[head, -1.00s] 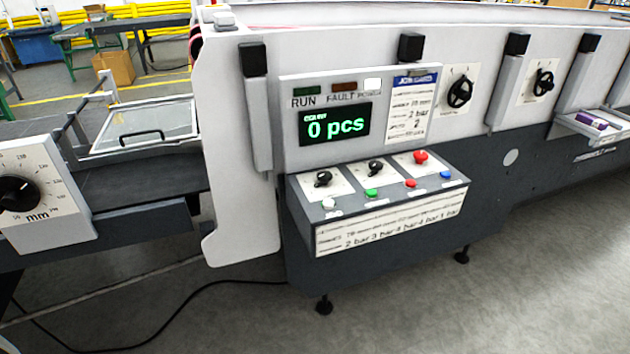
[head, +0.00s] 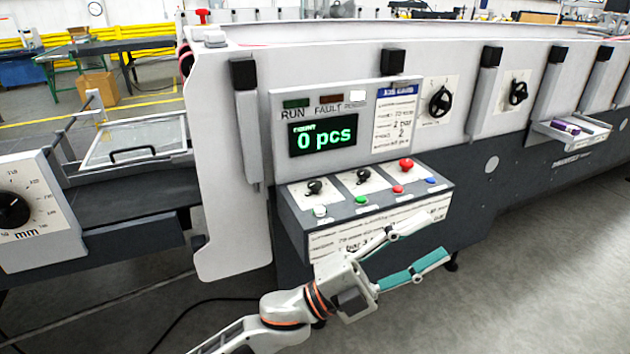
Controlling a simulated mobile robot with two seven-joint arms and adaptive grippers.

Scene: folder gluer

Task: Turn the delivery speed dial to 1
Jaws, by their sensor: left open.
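Several dials show in the head view, and I cannot read which is the delivery speed dial. Two black dials on white plates sit on the machine face: a nearer dial (head: 439,101) and a farther dial (head: 518,92). Two small black knobs, a left knob (head: 314,187) and a right knob (head: 363,175), stand on the sloped console (head: 290,217). A large mm dial (head: 12,209) is at the far left. My left gripper (head: 438,236) is open and empty, fingers spread, in front of the console's lower right and hiding part of its label. My right gripper is out of view.
The console also carries a red button (head: 406,164) and several smaller buttons. The display (head: 323,136) reads 0 pcs. A small tray (head: 570,135) juts from the machine at the right. The floor (head: 530,270) at the lower right is clear.

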